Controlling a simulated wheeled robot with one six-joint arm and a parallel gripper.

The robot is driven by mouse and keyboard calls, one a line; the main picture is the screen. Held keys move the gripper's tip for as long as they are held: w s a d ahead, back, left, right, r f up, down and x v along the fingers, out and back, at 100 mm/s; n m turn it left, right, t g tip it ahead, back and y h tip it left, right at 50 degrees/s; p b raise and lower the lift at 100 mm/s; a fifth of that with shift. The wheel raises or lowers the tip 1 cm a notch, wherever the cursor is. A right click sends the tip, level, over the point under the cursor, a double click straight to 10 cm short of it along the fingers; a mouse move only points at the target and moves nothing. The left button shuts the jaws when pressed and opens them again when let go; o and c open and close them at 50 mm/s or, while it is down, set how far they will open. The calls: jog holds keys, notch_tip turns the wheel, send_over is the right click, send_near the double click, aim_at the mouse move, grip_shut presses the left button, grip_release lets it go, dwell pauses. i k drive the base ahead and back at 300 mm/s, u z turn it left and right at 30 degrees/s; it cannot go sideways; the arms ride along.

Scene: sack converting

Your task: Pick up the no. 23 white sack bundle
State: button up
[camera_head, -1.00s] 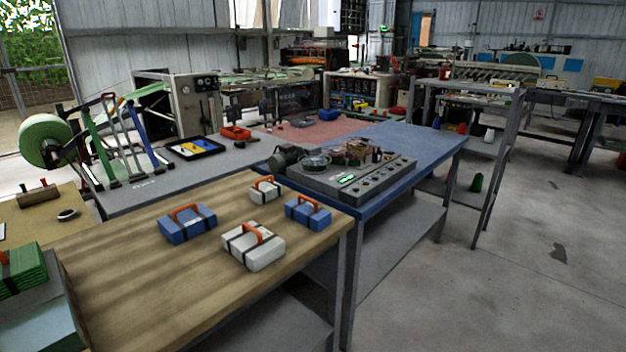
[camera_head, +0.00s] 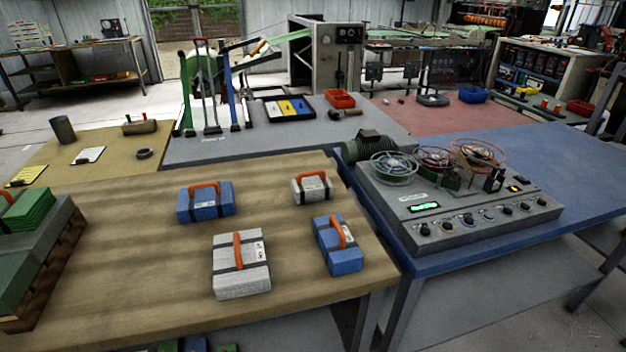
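Two white sack bundles with dark straps and orange handles lie on the wooden table (camera_head: 120,245). The larger-looking white bundle (camera_head: 227,279) is at the front, and the other white bundle (camera_head: 318,192) is farther back, near the table's right end. Both carry small labels, but the numbers are too small to read, so I cannot tell which is no. 23. A blue bundle (camera_head: 190,210) lies behind and left of the front white one. Another blue bundle (camera_head: 345,262) lies to its right. My gripper is not in view.
A green bundle (camera_head: 30,214) sits on a stack at the table's left. A grey control box (camera_head: 460,232) with reels stands on the blue table (camera_head: 600,160) at the right. The wooden table is bare between the stack and the bundles.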

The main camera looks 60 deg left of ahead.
aim_at(307, 189)
jog(key=u, duration=0.55)
jog(key=i, duration=0.85)
jog(key=u, duration=1.4)
jog(key=i, duration=0.55)
jog(key=u, duration=0.45)
